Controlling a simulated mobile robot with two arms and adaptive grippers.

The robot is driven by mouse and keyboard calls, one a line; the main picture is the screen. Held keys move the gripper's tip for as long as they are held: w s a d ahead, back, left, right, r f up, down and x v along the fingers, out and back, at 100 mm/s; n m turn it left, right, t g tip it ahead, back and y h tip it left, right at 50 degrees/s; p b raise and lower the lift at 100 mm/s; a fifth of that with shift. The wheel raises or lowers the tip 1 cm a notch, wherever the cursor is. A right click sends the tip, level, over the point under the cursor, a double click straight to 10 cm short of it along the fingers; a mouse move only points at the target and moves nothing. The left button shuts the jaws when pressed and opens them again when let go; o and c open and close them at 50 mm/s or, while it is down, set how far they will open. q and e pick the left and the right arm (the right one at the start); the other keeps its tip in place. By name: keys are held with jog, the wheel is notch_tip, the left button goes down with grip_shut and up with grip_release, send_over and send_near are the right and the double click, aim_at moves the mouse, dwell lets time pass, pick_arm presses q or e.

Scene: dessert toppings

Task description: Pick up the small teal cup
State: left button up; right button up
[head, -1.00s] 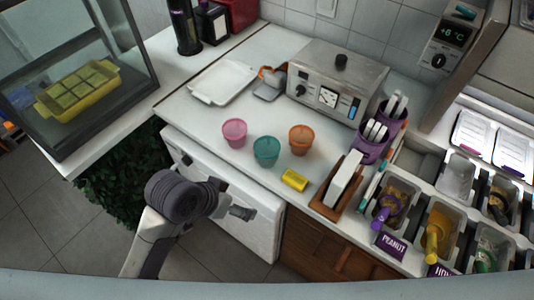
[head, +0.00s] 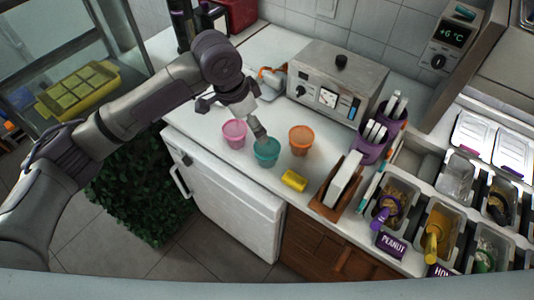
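The small teal cup (head: 266,155) stands upright on the white counter in the head view, between a pink cup (head: 234,134) and an orange cup (head: 301,140). My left arm reaches in from the left, and my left gripper (head: 261,137) points down at the teal cup's rim. Its fingertips overlap the cup's back-left rim in the picture. Whether they touch the cup, and how far apart they are, is too small to tell. My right gripper does not show.
A yellow block (head: 294,180) lies just right of the teal cup. A wooden holder (head: 338,187) stands further right. A metal machine (head: 337,84) is behind the cups. Topping bins (head: 441,227) line the right side. My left arm hides part of the white tray.

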pick_arm(q)
send_near(267, 148)
jog(key=s, duration=0.2)
jog(key=p+x, duration=0.1)
jog(key=x, duration=0.2)
jog(key=d+p+x, duration=0.1)
jog(key=x, duration=0.1)
jog(key=shift+f, duration=0.25)
jog(key=shift+d+f, duration=0.1)
jog(key=shift+f, duration=0.2)
jog(key=c, duration=0.9)
